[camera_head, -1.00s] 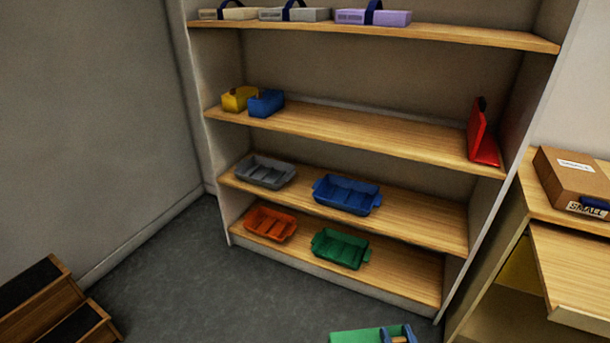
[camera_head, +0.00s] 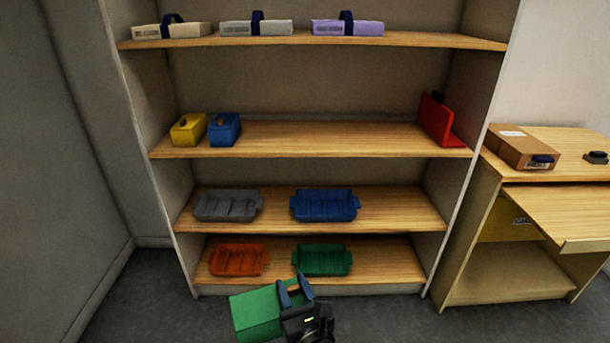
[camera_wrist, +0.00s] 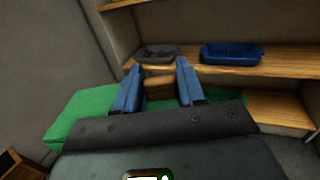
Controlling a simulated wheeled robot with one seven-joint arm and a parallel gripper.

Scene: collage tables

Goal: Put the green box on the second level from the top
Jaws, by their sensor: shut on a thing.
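My gripper (camera_head: 295,289) is at the bottom middle of the head view, in front of the shelving unit. It is shut on the brown handle (camera_wrist: 159,88) of the green box (camera_head: 256,314), which is held below the bottom shelf's height in the picture. In the wrist view the green box (camera_wrist: 84,115) shows left of the blue fingers; the gripper body hides much of it. The second level from the top (camera_head: 335,140) holds a yellow box (camera_head: 187,130) and a blue box (camera_head: 224,130) at its left, and a red bookend-like stand (camera_head: 437,121) at its right.
The second level's middle is bare. The top shelf (camera_head: 440,40) bears three strapped cases. Lower levels hold grey (camera_head: 227,206), blue (camera_head: 325,206), orange (camera_head: 238,260) and green (camera_head: 322,260) bins. A desk (camera_head: 570,142) with a cardboard box (camera_head: 522,147) stands at right.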

